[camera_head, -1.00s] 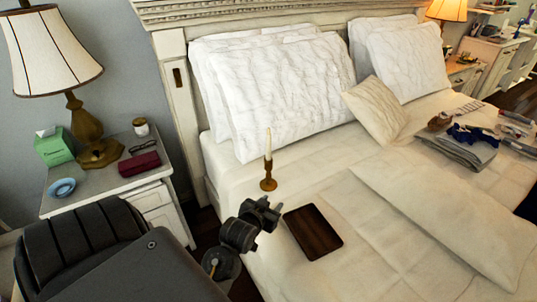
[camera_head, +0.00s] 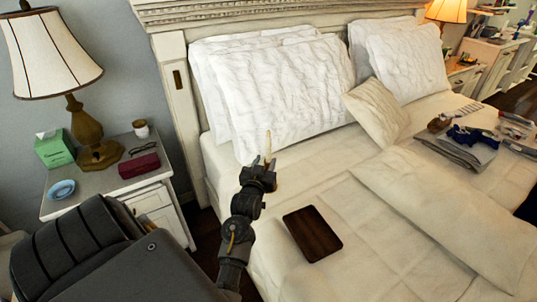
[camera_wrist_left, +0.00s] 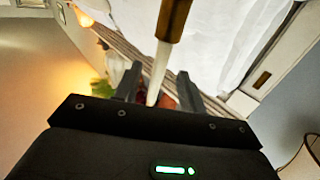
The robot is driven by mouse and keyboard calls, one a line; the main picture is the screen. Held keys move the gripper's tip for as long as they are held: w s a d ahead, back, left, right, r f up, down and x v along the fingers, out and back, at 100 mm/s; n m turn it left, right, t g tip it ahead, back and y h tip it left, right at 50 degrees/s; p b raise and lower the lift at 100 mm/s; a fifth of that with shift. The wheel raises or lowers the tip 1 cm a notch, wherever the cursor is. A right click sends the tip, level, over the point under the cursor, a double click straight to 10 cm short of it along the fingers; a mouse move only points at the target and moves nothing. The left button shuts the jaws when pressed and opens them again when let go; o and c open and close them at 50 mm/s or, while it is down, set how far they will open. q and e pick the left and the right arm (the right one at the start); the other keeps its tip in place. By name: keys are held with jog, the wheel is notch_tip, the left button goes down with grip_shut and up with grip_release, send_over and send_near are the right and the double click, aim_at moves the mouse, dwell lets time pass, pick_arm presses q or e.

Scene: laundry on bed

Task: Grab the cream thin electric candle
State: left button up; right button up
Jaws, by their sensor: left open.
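The cream thin candle (camera_head: 268,145) stands upright on the bed in a brass-coloured holder. In the head view its top shows above my left gripper (camera_head: 263,165), which hides most of the holder. In the left wrist view the picture is turned over: the holder (camera_wrist_left: 174,18) is at the top and the candle (camera_wrist_left: 159,70) points down from it. The candle appears between the two fingers of my left gripper (camera_wrist_left: 159,78), with a gap on each side. The gripper is open and holds nothing. My right gripper is not in view.
A dark brown tablet or book (camera_head: 312,232) lies on the bed to the right of my left arm. White pillows (camera_head: 275,90) stand behind the candle. The nightstand (camera_head: 105,185) with a lamp (camera_head: 85,135) is at the left. Folded clothes (camera_head: 465,150) lie far right.

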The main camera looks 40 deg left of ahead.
aim_at(268, 154)
pick_arm(q)
jog(key=x, duration=0.3)
jog(key=p+x, duration=0.1)
jog(key=shift+w+a+r, duration=0.2)
jog(key=shift+w+r, duration=0.05)
jog(key=shift+w, duration=0.1)
jog(key=shift+w+a, duration=0.15)
jog(key=shift+w, duration=0.05)
jog(key=c, duration=0.7)
grip_shut()
jog(key=shift+r, duration=0.1)
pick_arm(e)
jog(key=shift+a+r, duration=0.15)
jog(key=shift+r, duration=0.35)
